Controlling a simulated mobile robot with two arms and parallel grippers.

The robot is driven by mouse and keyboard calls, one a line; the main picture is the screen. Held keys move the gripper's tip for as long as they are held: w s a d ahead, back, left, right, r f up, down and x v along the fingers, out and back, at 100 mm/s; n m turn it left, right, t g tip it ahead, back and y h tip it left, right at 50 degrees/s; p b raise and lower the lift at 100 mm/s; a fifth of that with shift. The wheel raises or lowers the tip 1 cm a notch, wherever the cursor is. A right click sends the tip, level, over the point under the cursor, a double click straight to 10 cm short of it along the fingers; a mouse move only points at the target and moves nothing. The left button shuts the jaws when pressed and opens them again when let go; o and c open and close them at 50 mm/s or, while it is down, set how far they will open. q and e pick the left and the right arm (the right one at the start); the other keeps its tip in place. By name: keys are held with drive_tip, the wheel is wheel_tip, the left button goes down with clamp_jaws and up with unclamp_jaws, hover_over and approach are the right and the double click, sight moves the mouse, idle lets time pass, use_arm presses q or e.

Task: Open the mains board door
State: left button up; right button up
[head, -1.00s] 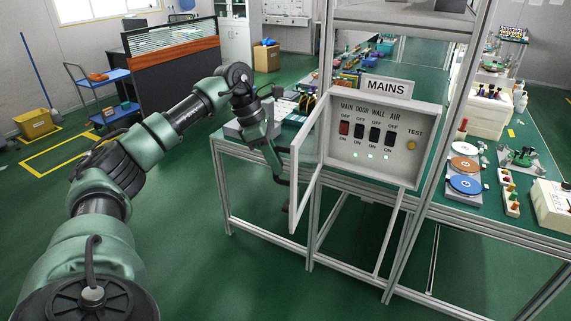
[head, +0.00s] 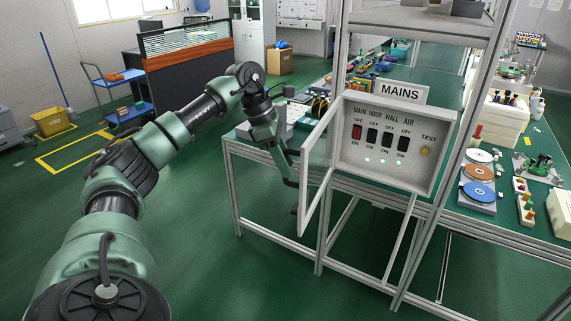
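The mains board (head: 386,178) is a pale box with a "MAINS" sign on top, four labelled switches and a yellow TEST button. Its door (head: 328,190), a clear pane in a white frame, stands swung out from the box's left side, so the switches are uncovered. My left gripper (head: 292,194) is at the outer left side of the door, close to its free edge. I cannot tell whether it touches the door, and its fingers are small, dark and partly hidden. My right gripper is not in view.
A metal-framed bench (head: 270,157) with small items stands behind the door and my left gripper. A frame post (head: 465,130) rises right of the board. Discs and coloured parts lie on the right bench. A blue trolley (head: 128,110) and yellow bin (head: 52,121) stand left; green floor is clear.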

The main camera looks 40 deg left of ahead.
use_arm(q)
drive_tip(key=v, duration=0.7)
idle(0.5)
